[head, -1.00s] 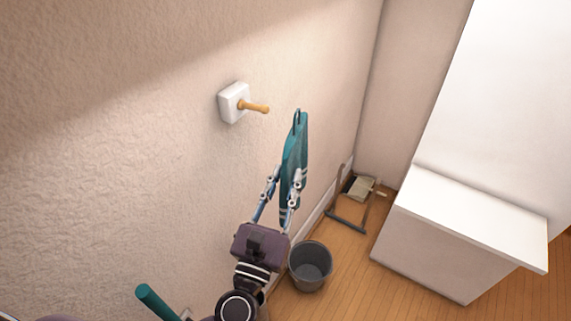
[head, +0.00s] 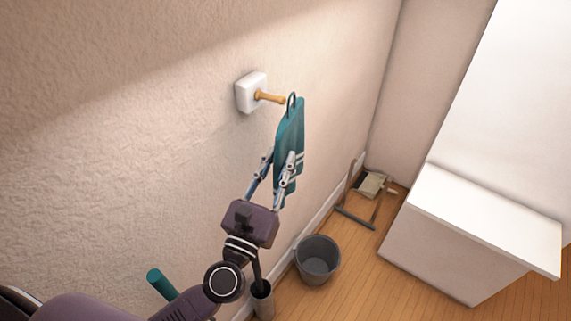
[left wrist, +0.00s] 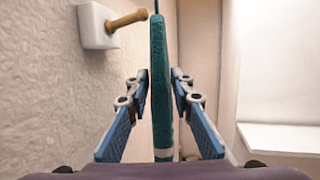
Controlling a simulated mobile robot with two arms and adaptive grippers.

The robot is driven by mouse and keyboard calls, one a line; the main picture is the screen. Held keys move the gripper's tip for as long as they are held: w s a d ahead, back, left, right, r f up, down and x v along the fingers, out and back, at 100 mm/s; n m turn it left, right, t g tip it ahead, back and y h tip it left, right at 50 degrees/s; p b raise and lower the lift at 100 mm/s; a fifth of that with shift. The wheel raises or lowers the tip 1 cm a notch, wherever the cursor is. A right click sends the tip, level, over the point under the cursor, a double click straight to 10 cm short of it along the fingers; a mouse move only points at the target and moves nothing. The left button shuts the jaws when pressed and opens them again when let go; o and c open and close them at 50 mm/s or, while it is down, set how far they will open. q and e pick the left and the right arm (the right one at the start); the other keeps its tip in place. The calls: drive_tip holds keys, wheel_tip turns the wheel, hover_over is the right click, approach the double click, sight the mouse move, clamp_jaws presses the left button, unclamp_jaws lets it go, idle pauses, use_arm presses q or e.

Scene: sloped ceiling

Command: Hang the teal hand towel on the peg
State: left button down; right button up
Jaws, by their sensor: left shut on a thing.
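The teal hand towel (head: 290,132) hangs in my left gripper (head: 276,165), with a dark loop (head: 292,99) at its top. In the left wrist view the towel (left wrist: 161,80) stands edge-on and upright between the fingers (left wrist: 160,88). The wooden peg (head: 270,97) sticks out from a white block (head: 250,92) on the wall. In the head view the loop is close to the right of the peg tip. In the left wrist view the peg (left wrist: 128,20) points toward the towel's top. I cannot tell whether they touch. My right gripper is not in view.
A white cabinet (head: 470,235) is at the right. A teal cylinder (head: 161,283) shows at lower left. The wall around the peg is clear.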

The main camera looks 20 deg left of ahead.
use_arm(q)
drive_tip(key=shift+w+a, duration=0.2)
drive_tip(key=shift+a, duration=0.3)
drive_tip(key=shift+w+a, duration=0.15)
drive_tip(key=shift+a, duration=0.35)
drive_tip(key=a+b, duration=0.1)
drive_tip(key=w+a+f+b, duration=0.1)
drive_tip(key=a, duration=0.1)
drive_tip(key=shift+w+a+f, duration=0.15)
drive_tip(key=shift+a+f, duration=0.05)
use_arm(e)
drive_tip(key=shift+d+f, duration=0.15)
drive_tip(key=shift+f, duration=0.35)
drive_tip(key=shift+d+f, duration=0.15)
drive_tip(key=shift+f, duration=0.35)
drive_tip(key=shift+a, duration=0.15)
